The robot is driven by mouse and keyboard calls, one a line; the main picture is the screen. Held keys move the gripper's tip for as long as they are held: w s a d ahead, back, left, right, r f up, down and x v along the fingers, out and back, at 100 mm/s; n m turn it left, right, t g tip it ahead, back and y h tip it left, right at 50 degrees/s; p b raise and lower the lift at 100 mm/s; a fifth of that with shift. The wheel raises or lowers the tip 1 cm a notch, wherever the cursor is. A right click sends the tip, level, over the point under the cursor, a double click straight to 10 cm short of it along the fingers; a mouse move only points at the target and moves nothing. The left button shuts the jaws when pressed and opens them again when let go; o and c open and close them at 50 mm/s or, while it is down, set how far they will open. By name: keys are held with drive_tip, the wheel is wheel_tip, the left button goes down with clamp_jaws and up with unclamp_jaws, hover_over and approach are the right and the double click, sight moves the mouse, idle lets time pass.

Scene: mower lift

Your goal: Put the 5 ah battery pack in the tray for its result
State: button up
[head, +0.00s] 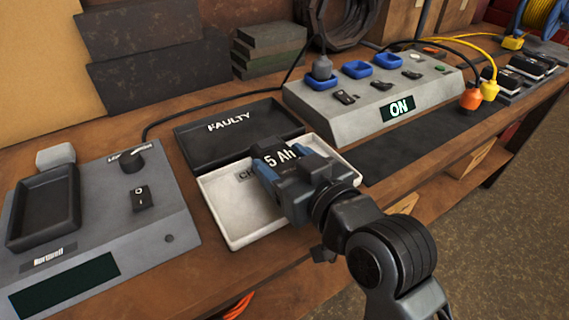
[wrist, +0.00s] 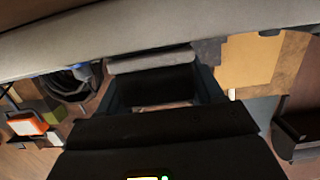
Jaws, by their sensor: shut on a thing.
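The battery pack (head: 281,156), dark with blue and a "5 Ah" label, is in my gripper (head: 287,176) in the head view. My gripper is shut on it and holds it over the white tray (head: 231,236). The pack and gripper hide much of that tray and most of its label, which starts with "CH". I cannot tell whether the pack touches the tray floor. A black tray (head: 205,150) marked "FAULTY" lies just behind and looks empty. In the wrist view a dark block with a small green light fills the lower middle.
A grey tester (head: 165,205) with an empty dark cradle, a knob, a switch and a dark screen stands at left. A grey panel (head: 350,110) with blue sockets and an "ON" display stands behind right. Cables cross the bench. A dark mat (head: 425,140) is clear.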

drive_tip(key=shift+f, duration=0.15)
drive_tip(key=o, duration=1.6)
drive_tip(key=shift+f, duration=0.1)
drive_tip(key=shift+c, duration=0.2)
drive_tip(key=shift+s+d, duration=0.1)
drive_tip(key=v, duration=1.1)
drive_tip(key=shift+s+d+r+b, duration=0.2)
drive_tip(key=shift+s+b, duration=0.1)
drive_tip(key=shift+s, duration=0.05)
